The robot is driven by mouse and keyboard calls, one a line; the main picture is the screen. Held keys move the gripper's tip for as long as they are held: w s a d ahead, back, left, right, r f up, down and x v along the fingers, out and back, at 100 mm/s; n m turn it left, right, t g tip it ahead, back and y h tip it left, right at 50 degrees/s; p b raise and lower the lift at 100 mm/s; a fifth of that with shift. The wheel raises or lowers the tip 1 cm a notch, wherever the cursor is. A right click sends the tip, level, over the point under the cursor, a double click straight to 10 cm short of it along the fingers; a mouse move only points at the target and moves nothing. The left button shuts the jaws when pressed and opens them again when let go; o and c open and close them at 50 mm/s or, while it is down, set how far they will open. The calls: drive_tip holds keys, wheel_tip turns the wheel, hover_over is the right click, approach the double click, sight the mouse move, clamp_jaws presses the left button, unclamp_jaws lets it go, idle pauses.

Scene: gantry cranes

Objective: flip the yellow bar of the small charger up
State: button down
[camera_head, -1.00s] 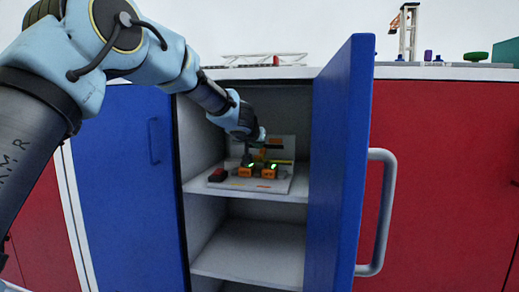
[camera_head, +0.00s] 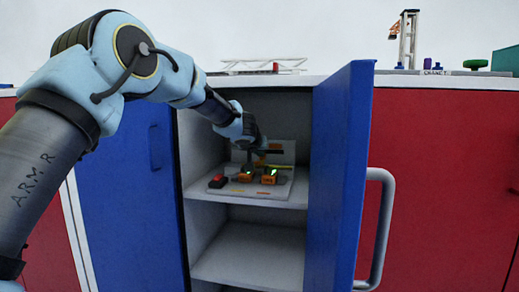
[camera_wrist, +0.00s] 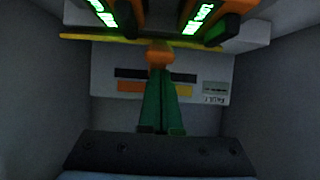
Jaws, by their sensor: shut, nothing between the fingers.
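Two orange chargers with green lit displays stand side by side on a pale board (camera_head: 240,190) on the cabinet's upper shelf. The left charger (camera_head: 243,176) and right charger (camera_head: 269,177) are close together; I cannot tell which is the small one. In the wrist view their displays show at the top (camera_wrist: 197,17). A long thin yellow bar (camera_wrist: 100,39) runs across below them there. My gripper (camera_wrist: 158,56), with green fingers and orange tips, is shut and empty. Its tips appear at the yellow bar; I cannot tell whether they touch. The head view shows the hand above and behind the chargers.
A red block (camera_head: 218,181) sits left of the chargers. The open blue door (camera_head: 340,180) bounds the right side. The cabinet's walls are close around the arm. The lower shelf (camera_head: 245,255) is empty. A small crane model (camera_head: 408,40) stands on the counter top.

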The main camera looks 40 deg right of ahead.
drive_tip(key=shift+r+p, duration=0.45)
drive_tip(key=shift+p, duration=0.25)
drive_tip(key=shift+f+p, duration=0.25)
drive_tip(key=shift+p, duration=0.05)
drive_tip(key=shift+d, duration=0.1)
drive_tip(key=p, duration=0.3)
drive_tip(key=y+p, duration=0.1)
drive_tip(key=p, duration=0.2)
drive_tip(key=shift+w+d+r+g, duration=0.15)
drive_tip(key=shift+d+r+g, duration=0.1)
drive_tip(key=shift+g, duration=0.15)
drive_tip(key=p, duration=0.3)
drive_tip(key=shift+w+d+f, duration=0.1)
drive_tip(key=shift+w+d, duration=0.05)
drive_tip(key=shift+f, duration=0.25)
drive_tip(key=shift+b, duration=0.3)
